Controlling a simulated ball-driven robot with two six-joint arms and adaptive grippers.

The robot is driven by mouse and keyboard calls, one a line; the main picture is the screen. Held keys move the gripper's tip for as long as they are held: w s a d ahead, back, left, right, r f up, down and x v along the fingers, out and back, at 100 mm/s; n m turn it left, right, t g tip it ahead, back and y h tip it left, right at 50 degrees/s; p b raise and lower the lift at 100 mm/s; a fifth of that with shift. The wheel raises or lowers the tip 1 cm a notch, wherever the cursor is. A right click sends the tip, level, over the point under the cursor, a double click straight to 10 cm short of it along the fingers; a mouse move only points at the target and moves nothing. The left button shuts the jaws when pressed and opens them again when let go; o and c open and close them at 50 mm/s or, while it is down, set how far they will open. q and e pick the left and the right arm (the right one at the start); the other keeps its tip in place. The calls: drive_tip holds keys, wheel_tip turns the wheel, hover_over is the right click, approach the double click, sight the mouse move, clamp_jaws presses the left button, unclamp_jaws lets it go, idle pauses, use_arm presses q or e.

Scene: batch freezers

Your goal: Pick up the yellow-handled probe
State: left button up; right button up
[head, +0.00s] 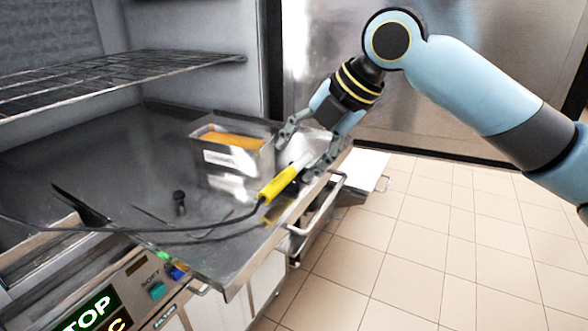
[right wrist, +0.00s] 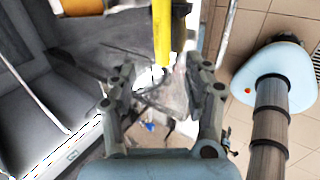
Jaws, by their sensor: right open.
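The yellow-handled probe (head: 278,186) is at the right front edge of the metal tray, its handle tilted, with a dark cable running left from its lower end. In the right wrist view the yellow handle (right wrist: 161,32) stands between the fingertips at the top. My right gripper (head: 296,157) is open, with one finger on each side of the probe's pale upper end. In its wrist view the fingers (right wrist: 161,66) are spread apart, and I cannot tell whether either touches the probe. My left gripper is not in view.
A labelled metal container (head: 212,158) with orange contents stands on the tray (head: 225,262), close left of the gripper. A wire shelf (head: 120,68) hangs above at the left. A control panel (head: 130,297) is below. Tiled floor (head: 400,260) is open to the right.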

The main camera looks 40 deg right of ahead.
sight(278, 183)
drive_tip(key=x, duration=0.8)
drive_tip(key=shift+f+p, duration=0.3)
drive_tip(key=shift+f, duration=0.05)
clamp_jaws()
